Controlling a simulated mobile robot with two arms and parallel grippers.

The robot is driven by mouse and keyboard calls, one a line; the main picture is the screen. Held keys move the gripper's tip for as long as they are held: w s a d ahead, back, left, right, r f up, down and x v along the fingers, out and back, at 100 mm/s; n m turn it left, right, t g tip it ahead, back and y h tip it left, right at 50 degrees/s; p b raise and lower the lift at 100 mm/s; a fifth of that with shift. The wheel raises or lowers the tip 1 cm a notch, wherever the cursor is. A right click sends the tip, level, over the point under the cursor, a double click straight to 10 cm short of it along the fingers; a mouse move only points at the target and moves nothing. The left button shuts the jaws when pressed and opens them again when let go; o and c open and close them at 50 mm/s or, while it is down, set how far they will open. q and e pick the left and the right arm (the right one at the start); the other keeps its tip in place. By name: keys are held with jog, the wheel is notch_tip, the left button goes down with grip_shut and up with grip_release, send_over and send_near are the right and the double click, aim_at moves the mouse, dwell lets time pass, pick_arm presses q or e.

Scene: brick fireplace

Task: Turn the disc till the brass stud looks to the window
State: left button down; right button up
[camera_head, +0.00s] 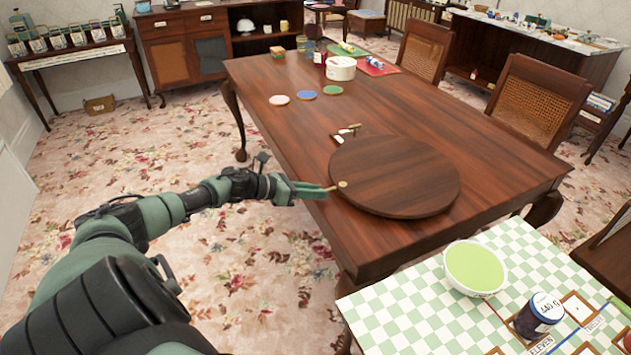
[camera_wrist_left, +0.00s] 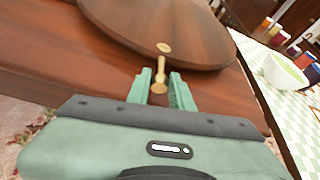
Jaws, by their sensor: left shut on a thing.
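The round dark wooden disc (camera_head: 400,178) lies flat on the near end of the wooden table (camera_head: 440,115). A round brass stud (camera_head: 342,184) sits on its top near the left rim, on the side towards my left gripper. It also shows in the left wrist view (camera_wrist_left: 164,47). A slim brass handle (camera_wrist_left: 161,73) sticks out from the rim by the stud. My left gripper (camera_head: 325,190) is at the table's left edge, its fingers shut around that handle. My right gripper is out of view. I cannot make out a window in these views.
Small brass-and-white pieces (camera_head: 346,132) lie just behind the disc. Several coloured coasters (camera_head: 306,94) and a white tub (camera_head: 341,68) stand farther back. A checkered table (camera_head: 400,315) with a green bowl (camera_head: 475,268) and dark jar (camera_head: 538,313) is at front right.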

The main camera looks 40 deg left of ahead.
pick_arm(q)
jog(key=c, duration=1.3)
grip_release()
jog(key=shift+o, duration=0.2)
jog(key=v, duration=0.7)
jog(key=shift+s+r+p, duration=0.2)
jog(key=shift+s+p, duration=0.1)
jog(key=shift+p, duration=0.05)
jog(key=shift+a, duration=0.15)
